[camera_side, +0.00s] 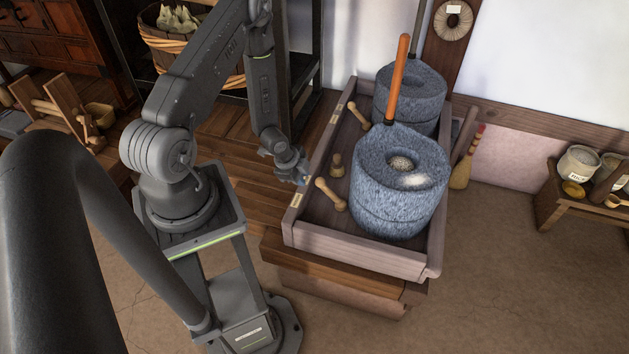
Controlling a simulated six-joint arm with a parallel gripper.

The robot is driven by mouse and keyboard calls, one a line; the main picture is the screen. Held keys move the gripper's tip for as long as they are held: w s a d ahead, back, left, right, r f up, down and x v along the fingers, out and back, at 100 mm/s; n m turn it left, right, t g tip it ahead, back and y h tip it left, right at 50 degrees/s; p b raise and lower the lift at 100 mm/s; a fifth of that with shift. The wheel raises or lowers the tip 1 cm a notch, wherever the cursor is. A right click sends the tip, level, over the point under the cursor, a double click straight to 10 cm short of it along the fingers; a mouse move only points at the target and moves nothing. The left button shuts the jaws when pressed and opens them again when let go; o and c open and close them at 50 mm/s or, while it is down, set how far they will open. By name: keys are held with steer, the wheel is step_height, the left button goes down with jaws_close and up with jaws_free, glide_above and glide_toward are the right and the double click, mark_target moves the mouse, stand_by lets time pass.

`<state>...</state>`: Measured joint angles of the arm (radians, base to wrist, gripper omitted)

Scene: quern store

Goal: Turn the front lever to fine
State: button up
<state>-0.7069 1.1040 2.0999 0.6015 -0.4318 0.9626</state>
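The front quern (398,205) is a round blue-grey stone mill in a wooden tray, with an upright orange-brown handle (397,80). Beside its left side lies a pale wooden lever (331,195) with rounded ends, slanting from upper left to lower right. A small pale label (297,199) sits on the tray's left rim near it; its lettering is too small to read. My gripper (304,181) is at the left rim, just left of the lever's upper-left end, and appears apart from it. Its fingers are too small to tell open from shut.
A second quern (411,98) stands behind, with another wooden lever (358,115) to its left. A short wooden peg (337,167) stands between the levers. The tray (357,254) has raised walls. A brush (464,165) leans at right; a low bench (560,200) stands beyond.

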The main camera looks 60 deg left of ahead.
mark_target(317, 182)
steer(key=s, duration=0.1)
steer(key=s+d+t, duration=0.1)
steer(key=s, duration=0.1)
steer(key=shift+d+r+n+t, duration=0.15)
steer(key=shift+r+n+t, duration=0.15)
steer(key=shift+r, duration=0.05)
steer(key=shift+c, duration=1.4)
steer(key=shift+s+d+r+t, duration=0.2)
steer(key=shift+s+r+t, duration=0.05)
steer(key=shift+t, duration=0.15)
jaws_close()
steer(key=w+a+f, duration=0.2)
steer(key=w+f, duration=0.6)
steer(key=f, duration=0.1)
steer(key=shift+w+a, duration=0.25)
steer(key=shift+a, duration=0.05)
steer(key=shift+w+a, duration=0.65)
steer(key=shift+a, duration=0.3)
steer(key=shift+s, duration=0.1)
